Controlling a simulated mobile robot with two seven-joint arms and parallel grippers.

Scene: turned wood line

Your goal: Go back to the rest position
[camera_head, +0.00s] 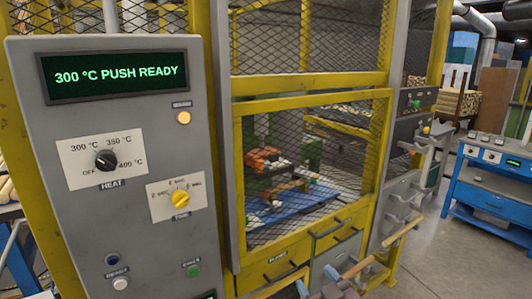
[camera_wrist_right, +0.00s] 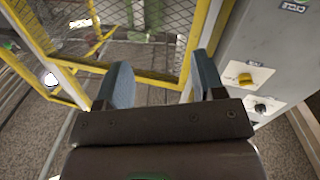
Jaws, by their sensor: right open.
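My right gripper (camera_head: 317,281) shows at the bottom edge of the head view, in front of the yellow machine frame. In the right wrist view its two blue-grey fingers stand wide apart, and the gripper (camera_wrist_right: 163,66) is open with nothing between them. The mesh guard and yellow frame lie beyond the fingers. My left gripper is not in view. The grey control panel (camera_head: 130,240) fills the left of the head view. Its display (camera_head: 117,77) reads "300 °C PUSH READY".
The panel has a black heat knob (camera_head: 106,160), a yellow time knob (camera_head: 180,198) and a lit amber lamp (camera_head: 183,118). Behind the mesh guard (camera_head: 310,130) are red-brown blocks on a blue surface. A blue cabinet (camera_head: 490,200) stands right, with open floor (camera_head: 430,260) before it.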

